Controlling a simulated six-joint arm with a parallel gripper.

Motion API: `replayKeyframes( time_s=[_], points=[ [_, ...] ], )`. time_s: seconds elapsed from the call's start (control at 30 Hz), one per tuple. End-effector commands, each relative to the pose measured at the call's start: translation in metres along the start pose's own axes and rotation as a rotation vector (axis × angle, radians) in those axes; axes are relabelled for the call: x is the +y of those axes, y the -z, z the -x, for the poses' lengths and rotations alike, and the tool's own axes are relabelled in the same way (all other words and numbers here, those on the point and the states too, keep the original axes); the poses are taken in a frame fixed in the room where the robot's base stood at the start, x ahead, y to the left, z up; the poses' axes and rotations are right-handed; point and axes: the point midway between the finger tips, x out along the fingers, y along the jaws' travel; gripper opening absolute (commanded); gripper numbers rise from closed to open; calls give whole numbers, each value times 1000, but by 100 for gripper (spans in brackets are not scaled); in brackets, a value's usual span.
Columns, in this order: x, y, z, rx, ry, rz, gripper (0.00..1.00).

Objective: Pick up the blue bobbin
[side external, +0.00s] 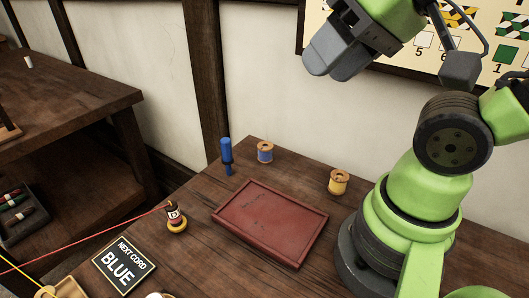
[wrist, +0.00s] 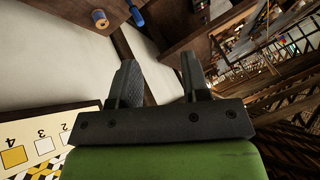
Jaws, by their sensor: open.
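The blue bobbin (side external: 265,152), a wooden spool wound with blue cord, stands upright near the back edge of the wooden table. It also shows small at the top left of the wrist view (wrist: 99,18). My gripper (side external: 340,58) is high above the table, well up and to the right of the bobbin in the side view. In the wrist view its two dark fingers (wrist: 160,82) stand apart with nothing between them.
A blue-handled tool (side external: 226,154) stands just left of the bobbin. A yellow bobbin (side external: 338,182) stands to its right. A red tray (side external: 270,222) lies in front, empty.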

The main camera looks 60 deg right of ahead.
Motion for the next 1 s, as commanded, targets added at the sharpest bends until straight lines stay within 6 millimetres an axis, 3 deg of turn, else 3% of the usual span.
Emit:
replayKeyframes(
  time_s=[0.03,0.13,0.43,0.57,0.77,1.0],
  points=[
    [0,0,0,0,0,0,49],
    [0,0,0,0,0,0,72],
    [0,1,0,-2,-3,2,73],
    [0,15,-6,-26,-33,19,73],
    [8,64,-38,-121,-131,94,73],
    [43,116,-105,-270,-226,197,73]
  ],
)
